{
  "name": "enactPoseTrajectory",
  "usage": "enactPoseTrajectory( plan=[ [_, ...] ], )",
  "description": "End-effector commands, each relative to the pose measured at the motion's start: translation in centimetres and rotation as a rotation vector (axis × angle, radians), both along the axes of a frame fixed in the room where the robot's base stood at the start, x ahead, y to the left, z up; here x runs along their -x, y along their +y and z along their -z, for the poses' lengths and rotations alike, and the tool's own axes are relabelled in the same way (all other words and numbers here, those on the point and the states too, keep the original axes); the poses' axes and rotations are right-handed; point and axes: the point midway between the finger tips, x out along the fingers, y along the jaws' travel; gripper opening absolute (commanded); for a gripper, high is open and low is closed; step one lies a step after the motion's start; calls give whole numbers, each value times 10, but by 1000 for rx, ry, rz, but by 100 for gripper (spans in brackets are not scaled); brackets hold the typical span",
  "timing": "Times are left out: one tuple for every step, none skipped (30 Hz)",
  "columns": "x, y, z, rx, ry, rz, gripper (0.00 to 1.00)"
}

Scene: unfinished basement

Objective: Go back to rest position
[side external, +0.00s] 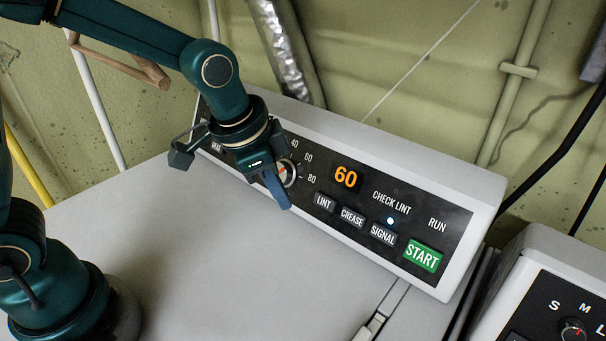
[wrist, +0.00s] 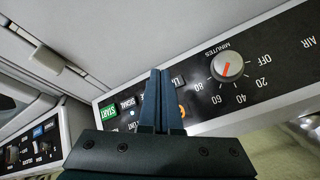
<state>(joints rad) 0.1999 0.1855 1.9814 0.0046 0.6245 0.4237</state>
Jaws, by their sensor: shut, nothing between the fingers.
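My gripper (side external: 280,190) is shut and empty, its blue fingers hanging just in front of the dryer's black control panel (side external: 455,219). In the wrist view the closed fingers (wrist: 160,75) stand upright and cover part of the button row. The timer knob (side external: 290,172) is partly hidden behind my gripper in the side view. Whether the fingers touch the panel, I cannot tell.
The orange display (side external: 346,177) reads 60. A light is lit near CHECK LINT, above the green START button (side external: 422,255). The dryer's pale top (side external: 220,270) is clear. A second appliance (side external: 545,290) stands at the lower right. A silver duct (side external: 280,50) and pipes run behind.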

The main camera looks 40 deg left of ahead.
Motion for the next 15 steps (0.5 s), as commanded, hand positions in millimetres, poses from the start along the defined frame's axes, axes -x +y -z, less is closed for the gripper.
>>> enactPoseTrajectory(
  plan=[
    [9,7,-12,13,-16,-42,0],
    [14,11,-18,21,-23,-70,0],
    [23,16,-26,33,-30,-108,0],
    [29,19,-31,42,-35,-137,0],
    [35,23,-35,50,-41,-165,0],
    [44,28,-40,62,-47,-201,0],
    [51,31,-44,71,-52,-230,0],
    [58,34,-47,78,-56,-256,0],
    [67,38,-50,90,-65,-292,0],
    [73,40,-52,98,-68,-318,0],
    [80,43,-54,107,-75,-343,0],
    [88,46,-56,118,-81,-377,0],
    [95,48,-57,128,-87,-403,0],
    [101,50,-57,135,-93,-426,0],
    [108,53,-58,145,-98,-458,0]
  ],
)
